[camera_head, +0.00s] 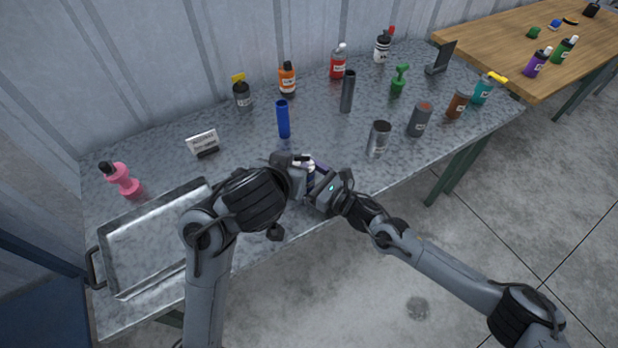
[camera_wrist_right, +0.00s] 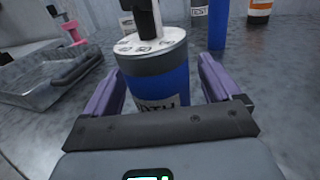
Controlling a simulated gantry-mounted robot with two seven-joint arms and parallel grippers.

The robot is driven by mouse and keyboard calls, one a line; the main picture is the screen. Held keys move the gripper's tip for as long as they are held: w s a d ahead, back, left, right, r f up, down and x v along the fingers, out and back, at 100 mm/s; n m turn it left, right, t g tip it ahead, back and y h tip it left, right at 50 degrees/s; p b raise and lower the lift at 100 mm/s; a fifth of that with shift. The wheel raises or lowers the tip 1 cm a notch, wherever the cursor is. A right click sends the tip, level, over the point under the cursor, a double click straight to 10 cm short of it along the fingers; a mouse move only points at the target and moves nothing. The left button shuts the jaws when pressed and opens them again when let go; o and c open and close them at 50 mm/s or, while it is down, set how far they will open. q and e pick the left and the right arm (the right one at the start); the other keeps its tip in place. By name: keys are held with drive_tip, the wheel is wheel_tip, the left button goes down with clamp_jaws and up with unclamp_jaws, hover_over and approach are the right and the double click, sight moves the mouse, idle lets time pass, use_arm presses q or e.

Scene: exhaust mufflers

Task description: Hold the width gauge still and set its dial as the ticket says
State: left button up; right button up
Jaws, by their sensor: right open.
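The width gauge (camera_wrist_right: 165,85) is a blue upright cylinder with a grey band, a white marked dial top (camera_wrist_right: 150,42) and a partly cut-off "WIDTH" label. A dark upright piece stands on the dial; I cannot tell whether it is a knob or part of my left gripper. My right gripper (camera_wrist_right: 157,70) is open, with purple fingers on either side of the gauge. In the head view my left gripper (camera_head: 292,162) is at the gauge, beside my right gripper (camera_head: 314,176); its fingers are hidden. A white ticket (camera_head: 202,141) stands on the table, too small to read.
A metal tray (camera_head: 190,190) lies at the table's left, near a pink bottle (camera_head: 124,181). A blue cylinder (camera_head: 283,119) stands behind the gauge, with a dark cylinder (camera_head: 347,92) and grey can (camera_head: 378,138) to the right. Several bottles line the back. A wooden table is farther right.

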drive_tip(key=shift+c, duration=0.2)
drive_tip(key=c, duration=1.1)
